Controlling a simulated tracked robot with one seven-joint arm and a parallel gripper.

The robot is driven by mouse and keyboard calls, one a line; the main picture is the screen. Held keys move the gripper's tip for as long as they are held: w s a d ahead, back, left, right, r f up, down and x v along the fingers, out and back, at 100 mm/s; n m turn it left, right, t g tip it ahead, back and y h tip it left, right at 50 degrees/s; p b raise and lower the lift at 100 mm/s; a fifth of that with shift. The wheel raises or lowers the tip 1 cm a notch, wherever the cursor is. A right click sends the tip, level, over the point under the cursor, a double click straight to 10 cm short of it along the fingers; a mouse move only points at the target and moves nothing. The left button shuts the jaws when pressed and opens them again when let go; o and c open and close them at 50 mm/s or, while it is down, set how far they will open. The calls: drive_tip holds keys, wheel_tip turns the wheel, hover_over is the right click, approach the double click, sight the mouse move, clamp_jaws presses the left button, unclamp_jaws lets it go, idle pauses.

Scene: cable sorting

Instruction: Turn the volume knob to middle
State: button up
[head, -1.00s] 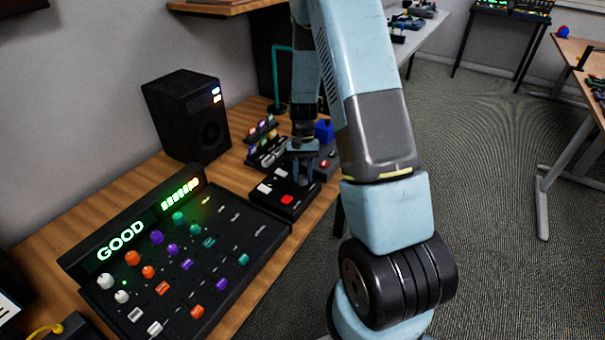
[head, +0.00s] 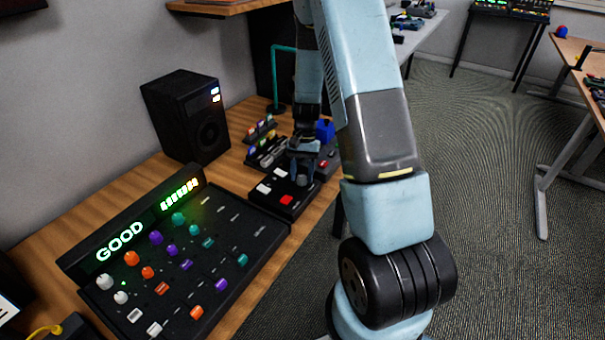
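A small black control box (head: 271,201) with white squares and a red square lies on the wooden desk. My gripper (head: 304,180) points down over the box's far right corner, and its fingertips are at or just above the top face. The gripper hides that corner, so I cannot tell whether a volume knob is there or between the fingers. The fingers are small and dark, and their opening is unclear. A larger mixer panel (head: 255,250) with coloured knobs and sliders sits nearer on the desk. Its display (head: 121,242) reads "GOOD" beside lit green bars.
A black speaker (head: 185,115) stands against the wall, left of the gripper. Small racks with coloured parts (head: 262,130) and a blue block (head: 324,130) lie close behind the gripper. A teal stand (head: 275,80) rises farther back. Bare desk (head: 215,175) shows between speaker and panel.

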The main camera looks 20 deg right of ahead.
drive_tip(key=shift+o, duration=1)
drive_tip(key=v, duration=1.3)
drive_tip(key=shift+w+r, duration=0.2)
drive_tip(key=shift+r, duration=0.05)
drive_tip(key=shift+d, duration=0.15)
drive_tip(key=s+a+r+n+t, duration=0.2)
drive_tip(key=s+r, duration=0.3)
drive_tip(key=r, duration=0.5)
drive_tip(key=s+a+r+n+t, duration=0.1)
drive_tip(key=s+r+t, duration=0.1)
drive_tip(key=s+r, duration=0.2)
drive_tip(key=s+a+r+n+t+h, duration=0.1)
drive_tip(key=s+r, duration=0.4)
drive_tip(key=s, duration=0.6)
drive_tip(key=s+a+r+n+t+h, duration=0.1)
drive_tip(key=s+a+r+n+t, duration=0.1)
drive_tip(key=s+r+t, duration=0.2)
drive_tip(key=s+r, duration=0.1)
drive_tip(key=s, duration=0.2)
drive_tip(key=shift+s+a, duration=0.25)
drive_tip(key=shift+s, duration=0.15)
